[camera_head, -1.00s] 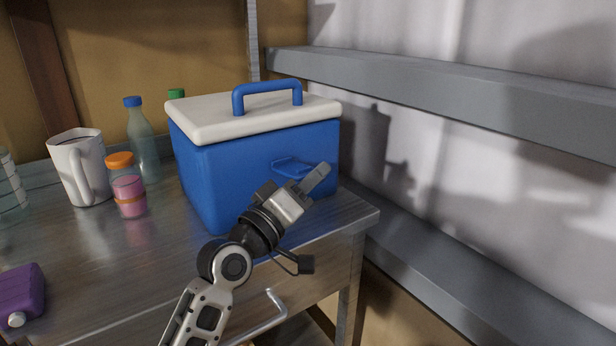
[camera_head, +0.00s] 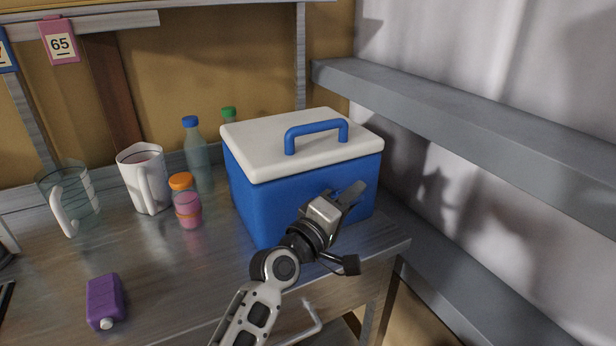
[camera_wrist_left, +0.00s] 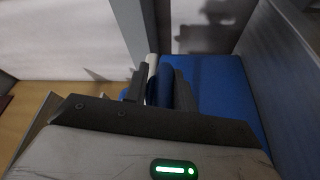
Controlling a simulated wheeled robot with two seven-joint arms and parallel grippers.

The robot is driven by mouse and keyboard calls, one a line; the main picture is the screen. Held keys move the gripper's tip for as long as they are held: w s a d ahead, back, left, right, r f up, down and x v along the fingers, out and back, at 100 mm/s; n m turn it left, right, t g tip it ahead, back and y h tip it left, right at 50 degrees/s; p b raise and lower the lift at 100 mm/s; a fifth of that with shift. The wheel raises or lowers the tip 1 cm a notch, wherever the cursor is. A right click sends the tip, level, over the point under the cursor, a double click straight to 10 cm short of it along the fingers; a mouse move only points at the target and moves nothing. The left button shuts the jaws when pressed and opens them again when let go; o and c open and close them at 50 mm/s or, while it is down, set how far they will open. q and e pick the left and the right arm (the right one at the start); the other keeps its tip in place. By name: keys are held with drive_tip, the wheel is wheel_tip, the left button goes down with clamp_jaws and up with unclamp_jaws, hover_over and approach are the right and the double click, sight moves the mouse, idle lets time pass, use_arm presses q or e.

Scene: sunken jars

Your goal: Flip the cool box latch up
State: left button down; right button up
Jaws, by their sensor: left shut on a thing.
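The blue cool box (camera_head: 262,205) with a white lid (camera_head: 270,135) and a blue carry handle (camera_head: 316,134) stands on the metal worktop. My left gripper (camera_head: 350,193) is at its front face, just under the lid, and hides the latch in the head view. In the left wrist view, my left gripper (camera_wrist_left: 160,84) is shut on a blue piece, the latch (camera_wrist_left: 165,86), between its dark fingers. The box wall (camera_wrist_left: 215,90) lies beside them. How far the latch is tilted cannot be told. My right gripper is not in view.
A glass jug (camera_head: 72,195), a white pitcher (camera_head: 145,180), a bottle (camera_head: 197,160), an orange-capped jar (camera_head: 188,205) and a purple bottle (camera_head: 105,300) stand or lie left of the box. A grey wall ledge (camera_head: 450,110) runs close on the right.

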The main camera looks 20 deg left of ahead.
use_arm(q)
drive_tip(key=shift+w+a+r+n+y+p, duration=0.15)
drive_tip(key=shift+a+r+n+y+p, duration=0.1)
drive_tip(key=shift+r+p, duration=0.25)
drive_tip(key=shift+w+a+r+n+y+p, duration=0.15)
drive_tip(key=shift+a+r+n+p, duration=0.1)
drive_tip(key=shift+r+p, duration=0.2)
drive_tip(key=shift+n+p, duration=0.3)
drive_tip(key=shift+p, duration=0.3)
drive_tip(key=shift+w+a+r+p, duration=0.4)
drive_tip(key=shift+w+a, duration=0.05)
drive_tip(key=shift+a, duration=0.05)
drive_tip(key=shift+w+a+r+p, duration=0.25)
drive_tip(key=shift+w+a, duration=0.15)
drive_tip(key=shift+a, duration=0.1)
drive_tip(key=shift+w+a+r+p, duration=0.1)
drive_tip(key=shift+w+a+r, duration=0.15)
drive_tip(key=shift+w+a, duration=0.2)
drive_tip(key=shift+a, duration=0.15)
